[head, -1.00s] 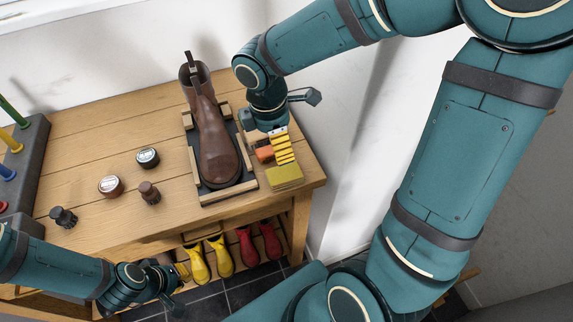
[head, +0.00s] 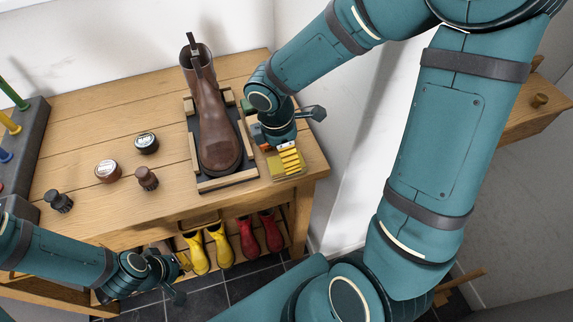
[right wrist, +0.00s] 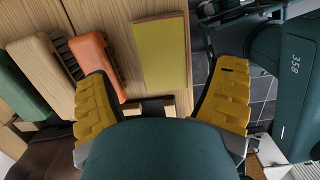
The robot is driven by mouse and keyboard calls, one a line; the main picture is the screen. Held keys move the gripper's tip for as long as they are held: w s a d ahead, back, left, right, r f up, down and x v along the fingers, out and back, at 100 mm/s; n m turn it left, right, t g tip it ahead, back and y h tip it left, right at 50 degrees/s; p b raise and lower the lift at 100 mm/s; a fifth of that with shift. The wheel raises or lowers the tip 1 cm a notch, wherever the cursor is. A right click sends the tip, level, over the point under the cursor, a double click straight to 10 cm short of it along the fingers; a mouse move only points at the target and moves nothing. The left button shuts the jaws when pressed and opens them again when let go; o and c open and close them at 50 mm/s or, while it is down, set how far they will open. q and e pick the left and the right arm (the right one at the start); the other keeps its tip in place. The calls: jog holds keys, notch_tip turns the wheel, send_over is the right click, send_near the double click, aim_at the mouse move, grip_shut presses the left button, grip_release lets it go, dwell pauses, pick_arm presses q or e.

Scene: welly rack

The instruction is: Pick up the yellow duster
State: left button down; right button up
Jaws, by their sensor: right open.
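The yellow duster (head: 287,173) is a flat olive-yellow block lying on the bench's right front corner. In the right wrist view the duster (right wrist: 160,50) lies flat on the wood, ahead of and between my open fingers. My right gripper (head: 289,157) is over the duster's back part and hides some of it. Its two yellow fingers are wide apart in the right wrist view (right wrist: 165,72), with nothing between them held. My left gripper (head: 182,262) is low at the bench's front, near the yellow boots; its opening is not clear.
An orange-backed brush (right wrist: 100,62) lies close beside one right finger, with a green block (right wrist: 25,85) beyond it. A brown boot (head: 215,130) stands in a wooden-edged tray (head: 228,182) left of the gripper. Tins (head: 147,143) and dark knobs stand further left.

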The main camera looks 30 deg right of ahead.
notch_tip(320, 180, down, 5)
jog(key=shift+s+r+b, duration=0.15)
jog(key=shift+b, duration=0.85)
jog(key=shift+d, duration=0.1)
jog(key=c, duration=0.8)
jog(key=shift+o, duration=0.2)
notch_tip(320, 180, up, 9)
jog(key=p, duration=0.3)
jog(key=shift+p, duration=0.35)
jog(key=shift+r, duration=0.5)
